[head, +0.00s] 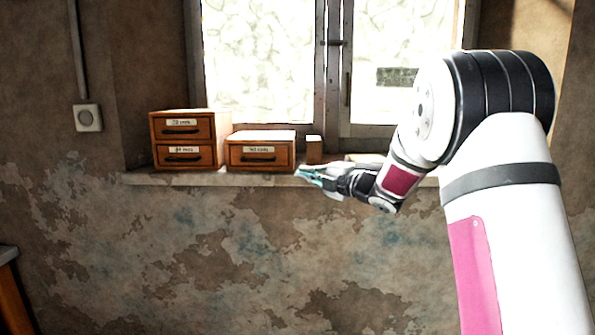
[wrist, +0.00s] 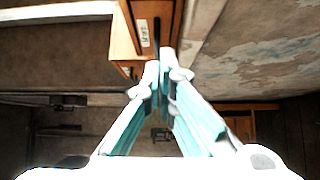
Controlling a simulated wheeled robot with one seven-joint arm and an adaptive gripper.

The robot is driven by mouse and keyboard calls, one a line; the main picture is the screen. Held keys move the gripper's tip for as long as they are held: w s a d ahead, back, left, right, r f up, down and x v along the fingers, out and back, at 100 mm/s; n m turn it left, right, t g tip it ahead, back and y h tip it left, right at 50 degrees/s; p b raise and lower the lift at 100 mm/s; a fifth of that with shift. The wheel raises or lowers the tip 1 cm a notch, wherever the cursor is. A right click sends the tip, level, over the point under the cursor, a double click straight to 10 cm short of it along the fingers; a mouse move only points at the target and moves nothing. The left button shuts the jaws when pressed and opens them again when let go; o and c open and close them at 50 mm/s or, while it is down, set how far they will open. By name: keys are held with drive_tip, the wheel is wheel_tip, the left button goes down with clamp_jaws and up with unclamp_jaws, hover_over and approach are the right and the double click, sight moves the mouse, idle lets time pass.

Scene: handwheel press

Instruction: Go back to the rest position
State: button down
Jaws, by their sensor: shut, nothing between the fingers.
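My gripper (head: 308,175) is shut and empty in the head view. It is in front of the window sill, just right of the lower front of the single wooden drawer box. In the wrist view my gripper (wrist: 160,68) has its teal fingertips together at the picture's middle. A wooden drawer front with a label and dark handle (wrist: 145,30) shows just beyond the tips; I cannot tell whether they touch it.
A two-drawer wooden box (head: 182,140) and a single-drawer box (head: 260,152) stand on the window sill (head: 220,179). A small wooden block (head: 314,150) stands right of them. The window (head: 260,60) is behind. A wooden furniture corner (head: 8,285) is at lower left.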

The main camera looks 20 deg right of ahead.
drive_tip(key=s+d+r+m+g+h+p, duration=0.1)
drive_tip(key=s+d+r+m+h+p, duration=0.1)
drive_tip(key=s+r+m+h, duration=0.4)
drive_tip(key=s+d+r+m+g+h+p, duration=0.1)
drive_tip(key=s+r+m+h+p, duration=0.2)
drive_tip(key=s+m, duration=0.55)
drive_tip(key=s+a+f+m+g+p, duration=0.1)
drive_tip(key=s+a+f+m+g, duration=0.2)
drive_tip(key=s, duration=1)
drive_tip(key=s+a+f+m+g+p, duration=0.1)
drive_tip(key=s+a+f+m+g, duration=0.2)
drive_tip(key=s, duration=0.9)
drive_tip(key=s+a+f+m+g+p, duration=0.1)
drive_tip(key=s+a+f+m+g, duration=0.2)
drive_tip(key=s, duration=1)
drive_tip(key=shift+s+a+f+g+y, duration=0.2)
drive_tip(key=shift+s+f+g+y, duration=0.15)
drive_tip(key=shift+g+y, duration=0.05)
